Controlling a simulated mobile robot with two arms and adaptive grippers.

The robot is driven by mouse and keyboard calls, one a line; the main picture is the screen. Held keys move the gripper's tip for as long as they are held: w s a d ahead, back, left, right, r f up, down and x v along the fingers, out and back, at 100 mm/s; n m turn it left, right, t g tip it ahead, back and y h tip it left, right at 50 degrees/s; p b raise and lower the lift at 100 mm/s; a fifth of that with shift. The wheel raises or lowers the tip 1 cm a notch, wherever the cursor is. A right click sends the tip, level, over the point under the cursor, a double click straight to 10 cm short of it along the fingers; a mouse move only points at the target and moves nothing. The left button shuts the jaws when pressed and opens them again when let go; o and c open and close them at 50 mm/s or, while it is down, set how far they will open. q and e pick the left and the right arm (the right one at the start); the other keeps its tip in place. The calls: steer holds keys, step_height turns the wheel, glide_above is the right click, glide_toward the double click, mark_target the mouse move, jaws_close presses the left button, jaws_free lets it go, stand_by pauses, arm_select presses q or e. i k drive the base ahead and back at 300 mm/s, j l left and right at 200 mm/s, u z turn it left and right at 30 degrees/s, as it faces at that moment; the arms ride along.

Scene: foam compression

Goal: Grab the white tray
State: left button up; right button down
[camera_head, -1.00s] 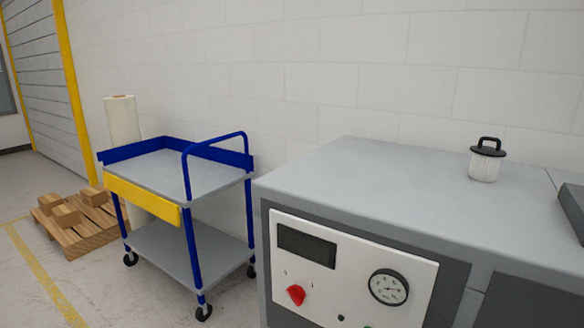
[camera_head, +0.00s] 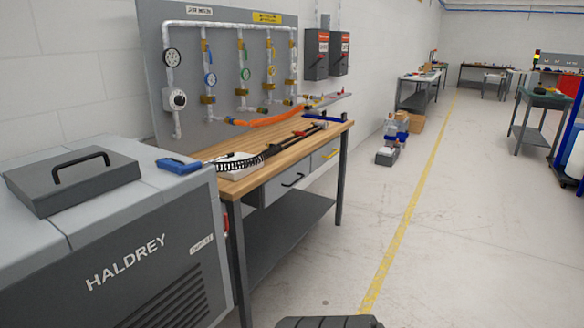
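On the wooden workbench (camera_head: 285,150) lies a low white object (camera_head: 238,173) with a black ribbed strip along it. It may be the white tray, but it is partly hidden and too small to tell surely. It sits near the bench's left end, just beyond the grey HALDREY machine (camera_head: 150,270). Neither of my grippers is recognisable in this view.
A blue-handled tool (camera_head: 178,166) lies beside the white object. A pipe board with gauges (camera_head: 225,75) stands behind the bench. A dark lid with a handle (camera_head: 75,178) is on the machine.

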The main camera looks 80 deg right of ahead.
mark_target(235, 176)
steer(key=z, duration=2.1)
steer(key=i+l+u, duration=0.15)
steer(key=u, duration=0.3)
steer(key=i+l+u, duration=0.1)
steer(key=u, duration=0.3)
steer(key=l+u, duration=0.25)
steer(key=u, duration=0.2)
steer(key=i, duration=0.05)
